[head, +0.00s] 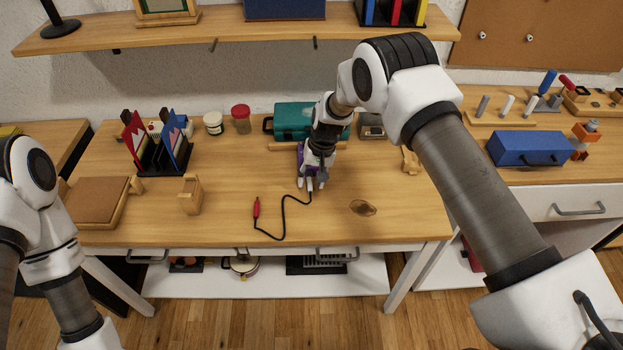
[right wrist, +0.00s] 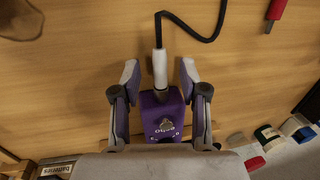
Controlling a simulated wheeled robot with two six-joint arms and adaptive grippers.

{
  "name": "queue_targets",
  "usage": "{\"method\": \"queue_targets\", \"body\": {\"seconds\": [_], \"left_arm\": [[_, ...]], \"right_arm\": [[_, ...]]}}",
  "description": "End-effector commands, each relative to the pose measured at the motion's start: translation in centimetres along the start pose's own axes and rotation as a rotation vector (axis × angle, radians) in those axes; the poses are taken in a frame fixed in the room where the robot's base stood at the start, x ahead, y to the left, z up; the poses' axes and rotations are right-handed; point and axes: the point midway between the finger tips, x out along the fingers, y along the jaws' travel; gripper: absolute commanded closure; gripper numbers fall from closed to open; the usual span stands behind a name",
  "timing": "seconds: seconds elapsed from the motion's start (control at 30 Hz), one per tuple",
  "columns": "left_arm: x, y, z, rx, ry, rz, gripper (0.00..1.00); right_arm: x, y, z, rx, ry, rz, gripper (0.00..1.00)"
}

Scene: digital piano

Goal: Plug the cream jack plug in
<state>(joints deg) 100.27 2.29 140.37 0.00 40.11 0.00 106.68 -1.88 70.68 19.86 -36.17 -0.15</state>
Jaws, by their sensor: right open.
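The cream jack plug (right wrist: 160,66) is on one end of a black cable (head: 283,217). In the right wrist view its grey collar meets the near face of a purple box (right wrist: 162,118); no bare metal tip shows between them. The purple box also shows in the head view (head: 301,152), partly hidden by my right gripper (head: 312,181). In the right wrist view my right gripper (right wrist: 159,72) is open, one finger each side of the plug, with gaps between. The cable's other end has a red plug (head: 256,208) lying on the table. My left gripper is out of view.
A teal case (head: 292,118) stands behind my right gripper. A wooden stand (head: 190,195) and a book rack (head: 163,160) are to the left. A dark knot mark (head: 363,208) shows on the bare tabletop (head: 400,222) at front right.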

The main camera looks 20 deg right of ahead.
Motion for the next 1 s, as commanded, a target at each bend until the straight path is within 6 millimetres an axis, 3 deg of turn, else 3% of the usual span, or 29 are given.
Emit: {"method": "queue_targets", "body": {"seconds": [0.5,0.83,1.0], "left_arm": [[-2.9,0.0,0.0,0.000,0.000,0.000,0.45],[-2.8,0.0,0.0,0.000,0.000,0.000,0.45],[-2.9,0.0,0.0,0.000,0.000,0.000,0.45]], "right_arm": [[-4.5,-0.1,0.0,0.000,0.001,0.000,0.56],[-4.6,0.0,0.0,0.000,0.001,0.000,0.56],[-6.7,0.0,-0.1,0.001,0.003,-0.001,0.56]]}}
